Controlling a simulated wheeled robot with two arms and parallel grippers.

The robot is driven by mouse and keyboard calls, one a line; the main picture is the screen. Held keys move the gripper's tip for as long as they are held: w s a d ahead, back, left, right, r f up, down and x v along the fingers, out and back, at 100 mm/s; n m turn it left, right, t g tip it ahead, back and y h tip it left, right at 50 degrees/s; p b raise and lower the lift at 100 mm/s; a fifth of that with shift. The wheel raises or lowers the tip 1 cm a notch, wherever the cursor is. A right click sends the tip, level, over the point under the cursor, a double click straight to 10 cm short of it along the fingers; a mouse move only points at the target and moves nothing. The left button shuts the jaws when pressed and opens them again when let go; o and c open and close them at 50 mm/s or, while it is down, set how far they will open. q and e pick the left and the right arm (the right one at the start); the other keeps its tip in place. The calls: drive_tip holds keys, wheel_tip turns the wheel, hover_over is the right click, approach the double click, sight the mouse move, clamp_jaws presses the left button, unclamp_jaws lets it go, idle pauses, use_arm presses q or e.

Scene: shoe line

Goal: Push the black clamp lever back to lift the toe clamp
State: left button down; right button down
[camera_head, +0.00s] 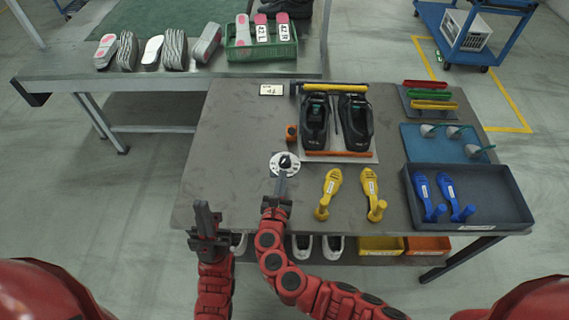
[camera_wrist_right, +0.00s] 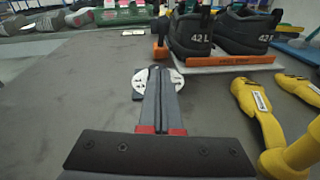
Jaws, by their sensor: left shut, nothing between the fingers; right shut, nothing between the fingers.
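A pair of black shoes (camera_head: 336,122) sits heels toward me on a fixture plate. A yellow bar (camera_head: 335,87) crosses at their toe end, with dark pieces at its ends. I cannot clearly make out which part is the clamp lever. A small orange block (camera_head: 291,132) with a dark part stands left of the shoes; it also shows in the right wrist view (camera_wrist_right: 160,52). My right gripper (camera_head: 282,178) is shut and empty, its tips at the white round dial (camera_head: 275,168), partly covering it. My left gripper (camera_head: 203,212) is shut and empty at the table's front left edge.
Yellow shoe lasts (camera_head: 331,188) lie right of my right gripper. A dark tray (camera_head: 502,205) holds blue lasts (camera_head: 424,192). An orange bar (camera_head: 340,154) edges the fixture. A small label card (camera_head: 271,90) lies behind. The table's left part is clear.

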sight(286, 161)
drive_tip(key=w, duration=0.5)
drive_tip(key=w+d+f, duration=0.1)
drive_tip(key=w, duration=0.2)
drive_tip(key=shift+w, duration=0.25)
drive_tip(key=shift+w+d+r+p, duration=0.15)
drive_tip(key=shift+w+r+p, duration=0.25)
drive_tip(key=shift+w+r, duration=0.35)
drive_tip(key=shift+w+d+r+p, duration=0.15)
drive_tip(key=shift+w+r+p, duration=0.25)
drive_tip(key=shift+w+r, duration=0.35)
drive_tip(key=shift+w+f, duration=0.1)
drive_tip(key=shift+f, duration=0.1)
